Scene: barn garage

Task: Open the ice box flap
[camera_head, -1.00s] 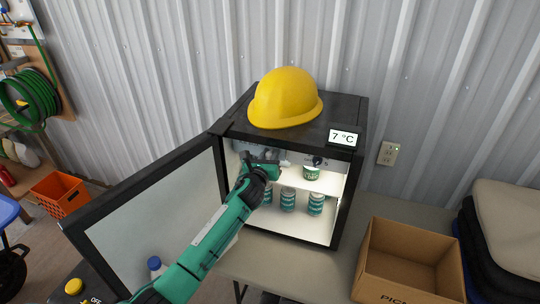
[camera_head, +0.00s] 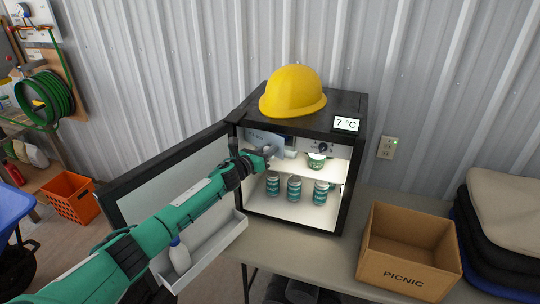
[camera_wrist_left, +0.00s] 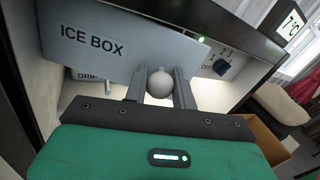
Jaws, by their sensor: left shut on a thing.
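The ice box flap (camera_head: 265,138) is a pale panel at the upper left inside the small black fridge (camera_head: 347,190). In the left wrist view the flap (camera_wrist_left: 110,40) fills the upper left and carries an "ICE BOX" label. A round grey knob (camera_wrist_left: 159,85) shows at its lower edge. My left gripper (camera_head: 268,153) reaches into the fridge from the left, and its fingers (camera_wrist_left: 160,80) are shut around the knob. The flap looks angled relative to the fridge front, but I cannot tell how far. My right gripper is out of view.
The fridge door (camera_head: 170,174) stands open on the left, with a bottle (camera_head: 179,254) in its shelf. Several cans (camera_head: 294,188) stand inside, with a tub (camera_head: 317,161) above. A yellow helmet (camera_head: 293,92) sits on top. A picnic box (camera_head: 408,280) stands at right.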

